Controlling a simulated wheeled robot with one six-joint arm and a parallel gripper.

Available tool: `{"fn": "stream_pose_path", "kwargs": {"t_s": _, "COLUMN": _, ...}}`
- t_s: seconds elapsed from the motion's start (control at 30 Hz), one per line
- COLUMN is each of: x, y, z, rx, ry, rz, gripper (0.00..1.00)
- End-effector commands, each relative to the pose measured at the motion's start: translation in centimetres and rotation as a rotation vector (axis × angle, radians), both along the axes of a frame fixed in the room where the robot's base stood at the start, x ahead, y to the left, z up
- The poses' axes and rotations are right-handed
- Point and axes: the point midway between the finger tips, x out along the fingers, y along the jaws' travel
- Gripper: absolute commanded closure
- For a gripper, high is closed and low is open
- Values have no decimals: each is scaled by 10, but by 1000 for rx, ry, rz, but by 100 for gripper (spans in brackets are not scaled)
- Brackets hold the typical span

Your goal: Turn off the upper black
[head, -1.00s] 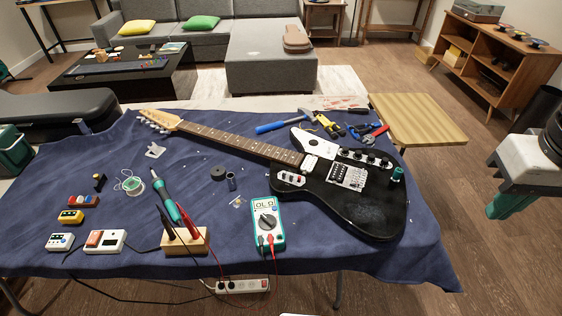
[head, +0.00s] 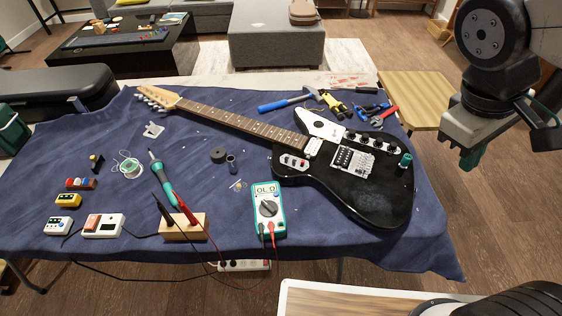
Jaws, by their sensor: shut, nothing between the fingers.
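The black electric guitar (head: 345,195) lies on the blue cloth, its neck toward the upper left. A row of dark round controls (head: 372,144) runs along its upper body edge. Which part is the upper black one, I cannot tell. My gripper (head: 472,157) hangs at the upper right, beyond the table's right edge, shut and empty, apart from the guitar.
A multimeter (head: 268,210) with leads, a wooden probe block (head: 184,227), a soldering iron (head: 162,178) and small boxes lie left of the guitar. Pliers and a hammer (head: 285,102) lie behind it. A power strip (head: 243,265) is below the table's front edge. A wooden stool (head: 415,95) stands behind right.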

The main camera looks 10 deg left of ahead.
Motion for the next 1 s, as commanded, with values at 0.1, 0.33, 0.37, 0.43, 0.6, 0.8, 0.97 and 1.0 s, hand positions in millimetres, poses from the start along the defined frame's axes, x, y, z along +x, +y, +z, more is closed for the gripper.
{"fn": "stream_pose_path", "kwargs": {"t_s": 0.1, "x": 33, "y": 33, "z": -20, "rx": -172, "ry": 73, "rz": 303, "gripper": 100}}
{"fn": "stream_pose_path", "kwargs": {"t_s": 0.33, "x": 79, "y": 128, "z": -67, "rx": -499, "ry": 154, "rz": 894, "gripper": 100}}
{"fn": "stream_pose_path", "kwargs": {"t_s": 0.37, "x": 82, "y": 143, "z": -75, "rx": -544, "ry": 161, "rz": 973, "gripper": 100}}
{"fn": "stream_pose_path", "kwargs": {"t_s": 0.43, "x": 85, "y": 182, "z": -94, "rx": -646, "ry": 174, "rz": 1159, "gripper": 100}}
{"fn": "stream_pose_path", "kwargs": {"t_s": 0.6, "x": 71, "y": 271, "z": -144, "rx": -873, "ry": 186, "rz": 1563, "gripper": 100}}
{"fn": "stream_pose_path", "kwargs": {"t_s": 0.8, "x": 42, "y": 334, "z": -187, "rx": -1045, "ry": 178, "rz": 1854, "gripper": 100}}
{"fn": "stream_pose_path", "kwargs": {"t_s": 0.97, "x": 33, "y": 350, "z": -199, "rx": -1092, "ry": 173, "rz": 1932, "gripper": 100}}
{"fn": "stream_pose_path", "kwargs": {"t_s": 1.0, "x": 32, "y": 351, "z": -199, "rx": -1094, "ry": 173, "rz": 1935, "gripper": 100}}
